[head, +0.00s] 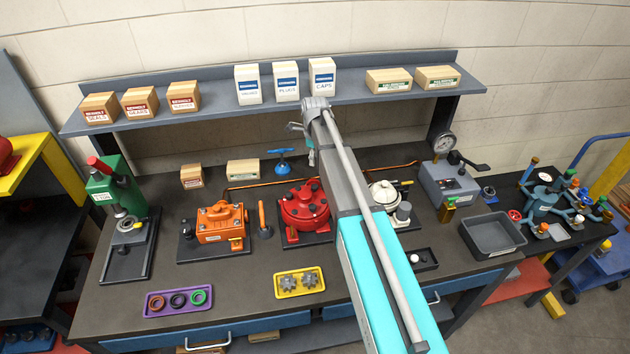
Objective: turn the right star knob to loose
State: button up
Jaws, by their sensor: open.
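I cannot pick out the right star knob for certain; at this size no knob or tag reads clearly. A blue handle-like part (283,161) stands at the back middle. A red round housing (305,205) and a cream round unit (384,193) sit on either side of my arm, which partly covers this area.
An orange unit (222,222), a green press (117,187) and a grey gauge box (450,180) stand on the bench. A grey bin (492,250), purple tray (178,312) and yellow tray (322,283) lie nearer the front. A shelf (215,110) with boxes runs above.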

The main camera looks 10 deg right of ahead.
aim_at(315, 186)
jog(key=shift+w+r+m, duration=0.15)
jog(key=shift+w+m, duration=0.15)
jog(key=shift+w, duration=0.05)
dwell(0.3)
notch_tip(315, 186, down, 14)
jog(key=b, duration=1.3)
jog(key=shift+r+b, duration=0.1)
jog(key=shift+b, duration=0.3)
grip_shut()
